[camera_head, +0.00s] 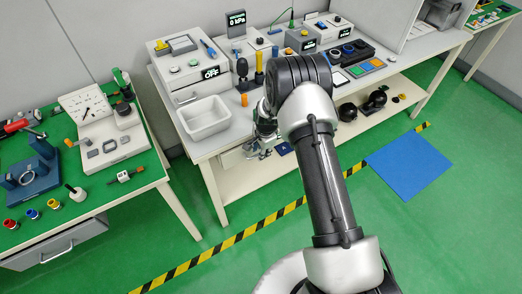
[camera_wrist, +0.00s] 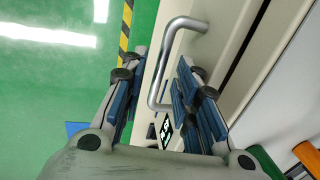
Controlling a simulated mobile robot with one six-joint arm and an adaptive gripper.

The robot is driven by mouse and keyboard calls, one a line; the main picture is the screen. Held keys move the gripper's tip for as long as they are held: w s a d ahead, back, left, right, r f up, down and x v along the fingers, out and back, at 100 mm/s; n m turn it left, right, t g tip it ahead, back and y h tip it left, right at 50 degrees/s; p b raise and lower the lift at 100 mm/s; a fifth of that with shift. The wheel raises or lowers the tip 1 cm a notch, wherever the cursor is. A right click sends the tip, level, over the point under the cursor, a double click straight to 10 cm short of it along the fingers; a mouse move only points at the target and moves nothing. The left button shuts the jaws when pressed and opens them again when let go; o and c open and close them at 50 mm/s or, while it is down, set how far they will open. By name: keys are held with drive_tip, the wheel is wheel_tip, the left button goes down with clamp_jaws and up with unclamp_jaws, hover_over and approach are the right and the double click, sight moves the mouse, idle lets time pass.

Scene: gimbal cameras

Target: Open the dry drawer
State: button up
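A pale drawer front with a silver bar handle (camera_wrist: 163,68) fills the middle of the wrist view. A black label (camera_wrist: 164,129) with white lettering sits near the handle's lower end; it is partly hidden, and I cannot read it for sure. My gripper (camera_wrist: 160,80) is open, its blue-padded fingers on either side of the handle, with visible gaps to the bar. In the head view my gripper (camera_head: 264,143) is at the front edge of the middle table, and my arm hides much of the drawer there. The drawer appears shut.
The middle table (camera_head: 233,132) holds a white tray (camera_head: 205,118) and several instruments. A left table (camera_head: 110,172) has a grey drawer (camera_head: 55,246) under it. A blue mat (camera_head: 409,165) and striped tape (camera_head: 213,251) lie on the open green floor.

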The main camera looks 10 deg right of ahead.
clamp_jaws()
idle(0.5)
